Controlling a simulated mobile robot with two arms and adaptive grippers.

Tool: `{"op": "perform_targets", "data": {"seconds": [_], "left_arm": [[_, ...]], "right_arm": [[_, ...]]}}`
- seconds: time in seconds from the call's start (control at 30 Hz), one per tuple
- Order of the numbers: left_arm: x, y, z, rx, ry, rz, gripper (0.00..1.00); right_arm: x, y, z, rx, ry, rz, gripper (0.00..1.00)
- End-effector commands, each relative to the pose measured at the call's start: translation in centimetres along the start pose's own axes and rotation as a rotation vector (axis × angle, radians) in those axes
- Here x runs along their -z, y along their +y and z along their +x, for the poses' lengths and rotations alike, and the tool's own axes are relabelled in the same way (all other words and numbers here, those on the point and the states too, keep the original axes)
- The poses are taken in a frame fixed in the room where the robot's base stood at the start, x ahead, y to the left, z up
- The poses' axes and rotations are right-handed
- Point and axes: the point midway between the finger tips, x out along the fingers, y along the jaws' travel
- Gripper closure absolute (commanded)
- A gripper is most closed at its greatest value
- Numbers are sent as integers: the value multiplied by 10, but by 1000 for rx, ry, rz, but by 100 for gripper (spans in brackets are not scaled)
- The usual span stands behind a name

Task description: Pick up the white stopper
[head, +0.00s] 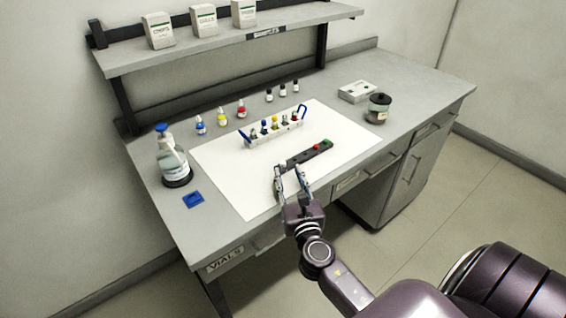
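A dark narrow stopper strip (306,156) lies on the white mat (232,163). A red stopper (317,147) and a green stopper (327,143) show toward its right end. My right gripper (288,170) is over the mat at the strip's near left end, its two fingers spread apart. A small pale spot shows by the fingertips at that end. I cannot tell whether it is the white stopper or part of a finger; the fingers partly cover that area. My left gripper is not in view.
A white rack (275,133) with blue end handles and several small bottles stands behind the strip. A wash bottle (173,157) and blue square (193,199) are at left. A dark jar (378,108) and white box (356,91) are at right. The mat's right side is clear.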

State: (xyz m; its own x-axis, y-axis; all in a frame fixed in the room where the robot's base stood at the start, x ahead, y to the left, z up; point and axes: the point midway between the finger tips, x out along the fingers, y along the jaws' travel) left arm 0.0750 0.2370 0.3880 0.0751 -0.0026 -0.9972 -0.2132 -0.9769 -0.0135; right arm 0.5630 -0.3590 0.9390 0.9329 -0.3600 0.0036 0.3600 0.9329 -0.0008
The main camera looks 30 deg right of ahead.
Motion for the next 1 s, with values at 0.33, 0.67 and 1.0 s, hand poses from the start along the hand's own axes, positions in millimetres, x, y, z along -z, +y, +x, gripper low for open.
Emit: {"op": "perform_targets", "data": {"seconds": [0.33, 0.67, 1.0], "left_arm": [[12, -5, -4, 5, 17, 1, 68], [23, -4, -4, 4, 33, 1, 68], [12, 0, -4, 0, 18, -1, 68]], "right_arm": [[4, 2, 40, 0, 0, 1, 67], [5, 2, 39, 0, 0, 1, 81], [5, 2, 39, 0, 0, 1, 95]]}}
